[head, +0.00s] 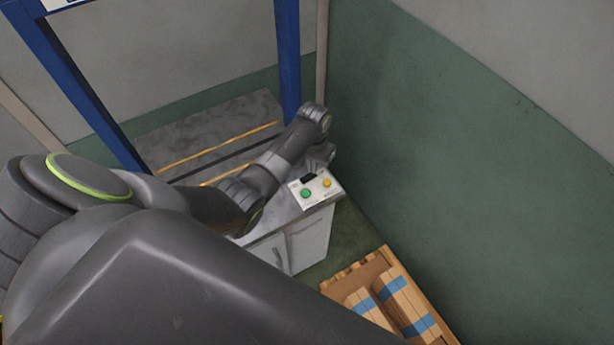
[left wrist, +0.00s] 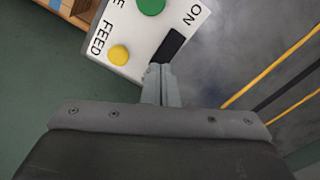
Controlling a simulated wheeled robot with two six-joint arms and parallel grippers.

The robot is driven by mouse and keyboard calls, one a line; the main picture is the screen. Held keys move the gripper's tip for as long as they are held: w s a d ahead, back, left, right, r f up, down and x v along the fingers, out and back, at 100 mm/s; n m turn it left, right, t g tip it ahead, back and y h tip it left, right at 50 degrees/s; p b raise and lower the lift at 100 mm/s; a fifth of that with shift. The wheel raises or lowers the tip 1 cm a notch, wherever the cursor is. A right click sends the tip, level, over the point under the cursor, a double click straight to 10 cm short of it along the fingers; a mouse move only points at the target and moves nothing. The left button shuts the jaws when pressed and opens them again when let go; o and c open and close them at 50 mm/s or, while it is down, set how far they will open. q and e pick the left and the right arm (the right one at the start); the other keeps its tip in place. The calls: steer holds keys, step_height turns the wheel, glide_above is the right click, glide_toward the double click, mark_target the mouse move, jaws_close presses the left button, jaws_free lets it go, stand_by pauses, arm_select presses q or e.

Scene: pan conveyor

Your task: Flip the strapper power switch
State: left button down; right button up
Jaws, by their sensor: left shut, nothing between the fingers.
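The strapper's white control panel (head: 327,186) sits on top of a grey cabinet (head: 311,238). The panel has a black power switch (head: 308,178), a green button (head: 306,193) and a yellow button (head: 327,183). In the left wrist view the black switch (left wrist: 171,46) lies beside the letters ON; I cannot tell its position. My left gripper (left wrist: 158,70) is shut and empty, its tips at the near end of the switch; I cannot tell whether they touch. In the head view my wrist partly hides this gripper. My right gripper is not in view.
A wooden pallet (head: 347,277) with blue-strapped cartons (head: 405,305) stands in front of the cabinet. A green and grey wall (head: 450,150) rises on the right. Blue frame posts (head: 288,60) and a grey floor plate with yellow lines (head: 215,125) lie behind.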

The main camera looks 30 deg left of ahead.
arm_select(q)
steer(key=shift+f+b, duration=0.65)
steer(key=shift+f, duration=0.35)
stand_by(0.5)
step_height(320, 180, up, 7)
steer(key=p, duration=0.8)
steer(key=shift+r, duration=0.1)
stand_by(0.5)
